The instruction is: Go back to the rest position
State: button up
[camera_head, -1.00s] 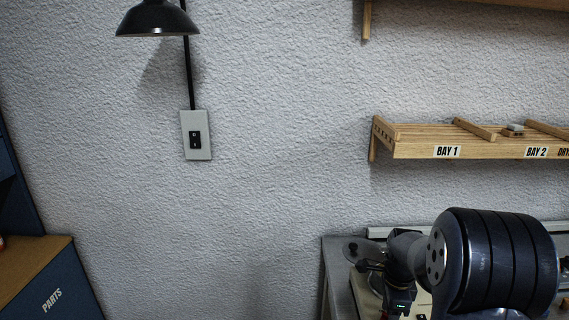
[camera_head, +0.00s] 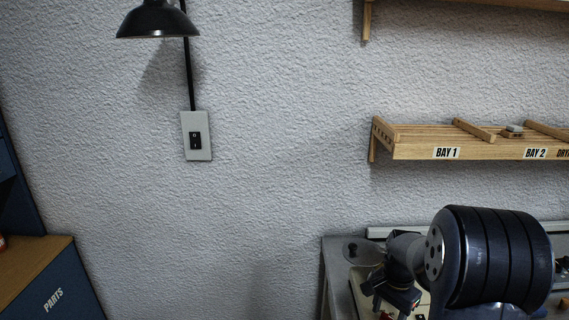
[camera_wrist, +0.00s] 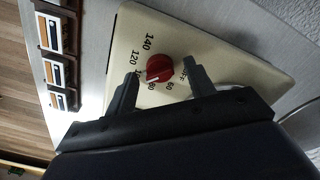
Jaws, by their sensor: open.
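My gripper (camera_wrist: 162,82) is open and empty in the wrist view, its two fingers standing apart. A red round knob (camera_wrist: 158,68) shows between the fingertips on a cream panel (camera_wrist: 138,20). The panel is marked with numbers up to 140 and the word OFF. I cannot tell whether the fingers touch the knob. In the head view my gripper (camera_head: 389,297) is low at the right, over the bench, partly cut off by the lower edge of the picture.
A grey bench (camera_head: 337,272) is below my arm. A wooden shelf (camera_head: 410,150) labelled BAY 1 and BAY 2 is on the wall above. A black lamp (camera_head: 157,22), a wall switch (camera_head: 196,137) and a blue PARTS cabinet (camera_head: 60,285) are at left. The wall between is clear.

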jog(key=n+p, duration=0.1)
jog(key=n, duration=0.5)
jog(key=shift+n, duration=0.4)
dwell(0.3)
